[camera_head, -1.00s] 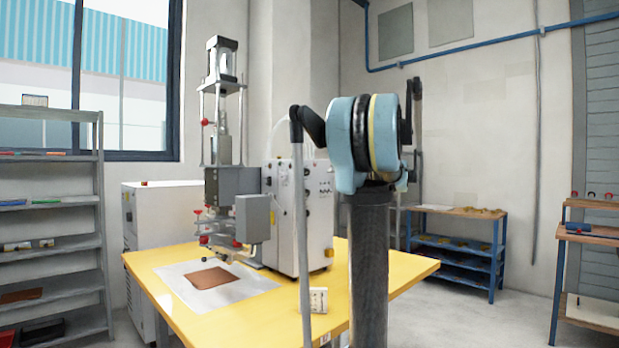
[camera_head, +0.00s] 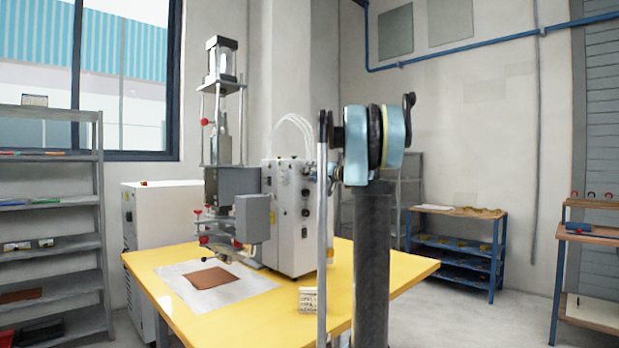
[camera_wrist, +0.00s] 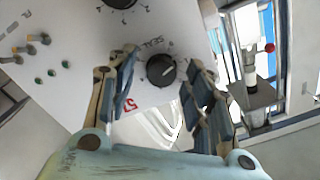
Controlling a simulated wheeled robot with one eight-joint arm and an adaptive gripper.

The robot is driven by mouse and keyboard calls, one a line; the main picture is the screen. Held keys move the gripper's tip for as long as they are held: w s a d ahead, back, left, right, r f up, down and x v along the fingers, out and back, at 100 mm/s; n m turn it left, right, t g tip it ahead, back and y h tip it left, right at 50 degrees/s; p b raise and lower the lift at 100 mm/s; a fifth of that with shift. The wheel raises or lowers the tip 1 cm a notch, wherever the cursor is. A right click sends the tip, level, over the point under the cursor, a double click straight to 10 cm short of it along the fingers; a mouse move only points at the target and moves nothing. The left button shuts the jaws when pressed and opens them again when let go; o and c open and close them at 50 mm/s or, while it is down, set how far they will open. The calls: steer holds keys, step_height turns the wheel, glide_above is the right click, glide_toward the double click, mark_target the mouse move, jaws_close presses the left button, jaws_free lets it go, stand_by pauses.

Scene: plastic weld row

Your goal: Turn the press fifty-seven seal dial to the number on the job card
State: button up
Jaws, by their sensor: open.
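The press's white control box (camera_head: 285,215) stands on the yellow table. The dial's pointer setting is too small to read. A small white card (camera_head: 308,299), probably the job card, stands at the table's front; its number is unreadable.
Another black knob (camera_wrist: 120,3) and several small switches (camera_wrist: 38,42) are on the same panel. The press column (camera_head: 222,130) rises left of the box. A brown sheet (camera_head: 214,278) lies on a pale mat (camera_head: 250,287). Shelving (camera_head: 50,225) stands at the left.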

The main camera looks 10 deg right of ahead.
steer(key=shift+w+a, duration=0.3)
steer(key=shift+w, duration=0.1)
steer(key=c, duration=1.1)
steer(key=m, duration=0.5)
steer(key=shift+d, duration=0.1)
steer(key=shift+f, duration=0.1)
